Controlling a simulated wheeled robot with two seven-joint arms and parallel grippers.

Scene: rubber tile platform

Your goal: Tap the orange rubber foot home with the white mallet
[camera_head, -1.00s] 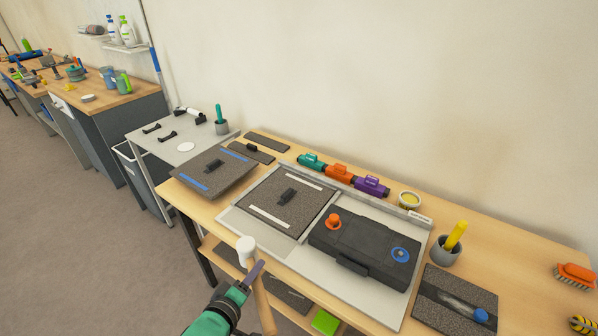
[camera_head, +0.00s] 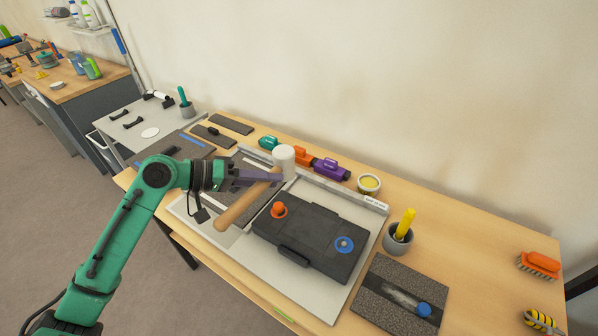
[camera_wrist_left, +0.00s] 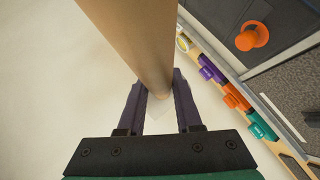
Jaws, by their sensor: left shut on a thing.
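The orange rubber foot (camera_head: 279,209) stands on the left corner of a dark case (camera_head: 315,238), which also has a blue round piece (camera_head: 344,243). The foot shows in the left wrist view (camera_wrist_left: 251,36) at the upper right. The white mallet (camera_head: 284,158) is held above the platform, behind and above the foot in the head view. Its wooden handle (camera_head: 240,208) slants down to the left. My left gripper (camera_head: 276,177) is shut on the handle. In the left wrist view the handle (camera_wrist_left: 140,40) passes between the purple fingers. My right gripper is not in view.
Teal, orange (camera_head: 303,157) and purple (camera_head: 331,170) clamp-like pieces lie along the back rail. A yellow tub (camera_head: 369,184) and a grey cup (camera_head: 398,239) stand to the right. A dark tile (camera_head: 390,300) with a blue knob lies at the front right.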

